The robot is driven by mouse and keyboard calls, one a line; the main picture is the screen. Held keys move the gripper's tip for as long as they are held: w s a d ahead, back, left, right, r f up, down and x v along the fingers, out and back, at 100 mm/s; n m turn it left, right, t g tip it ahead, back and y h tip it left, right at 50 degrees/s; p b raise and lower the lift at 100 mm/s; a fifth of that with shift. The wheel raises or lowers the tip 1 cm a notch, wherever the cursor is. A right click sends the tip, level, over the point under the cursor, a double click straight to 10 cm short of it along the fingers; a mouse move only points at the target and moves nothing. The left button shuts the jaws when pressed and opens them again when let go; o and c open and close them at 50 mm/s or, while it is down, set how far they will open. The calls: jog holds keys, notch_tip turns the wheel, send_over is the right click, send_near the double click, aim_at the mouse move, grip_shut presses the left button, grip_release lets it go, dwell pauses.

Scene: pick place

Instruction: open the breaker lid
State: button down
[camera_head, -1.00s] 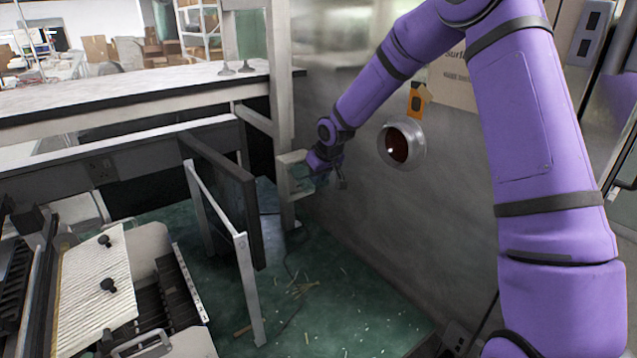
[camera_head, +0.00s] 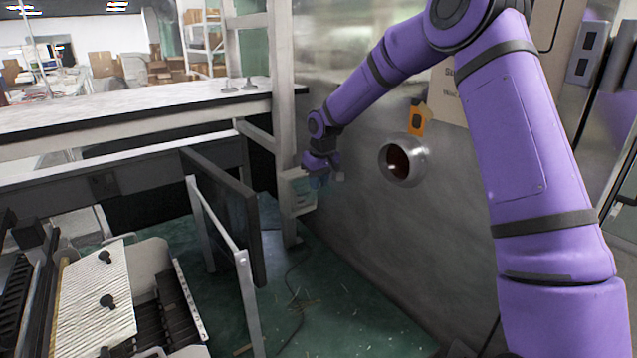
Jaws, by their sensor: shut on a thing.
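The breaker box (camera_head: 298,201) is a small pale box fixed to a post beside the steel wall. A bluish, see-through patch at its right side looks like the breaker lid (camera_head: 321,183); it is small and blurred. My gripper (camera_head: 328,178) is at the upper right of the box, at the lid, and looks shut on it. The fingertips are small and partly hidden, so the exact grip and the lid's angle cannot be told.
A round metal port (camera_head: 404,160) and an orange tag (camera_head: 416,119) are on the steel wall to the right. A dark panel on a frame (camera_head: 222,215) stands left of the box. A long white counter (camera_head: 120,117) runs behind. Green floor lies below, with a cable.

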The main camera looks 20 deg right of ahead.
jog(key=shift+w+r, duration=0.15)
jog(key=c, duration=1.1)
grip_release()
jog(key=shift+o, duration=0.2)
notch_tip(320, 180, up, 10)
jog(key=s, duration=0.2)
jog(key=shift+d+r, duration=0.2)
jog(key=shift+d, duration=0.1)
jog(key=s+d+r+m+t, duration=0.1)
jog(key=s+r, duration=0.3)
jog(key=s, duration=0.4)
jog(key=s+d+r+h, duration=0.1)
jog(key=s+r, duration=0.4)
jog(key=s, duration=0.2)
jog(key=s+d+r+m+t, duration=0.1)
jog(key=s+r, duration=0.3)
jog(key=s, duration=0.4)
jog(key=s+d+f, duration=0.1)
jog(key=s, duration=0.9)
jog(key=s+d+f+m+t, duration=0.1)
jog(key=s, duration=1)
jog(key=shift+s+d+m, duration=0.25)
jog(key=shift+m, duration=0.05)
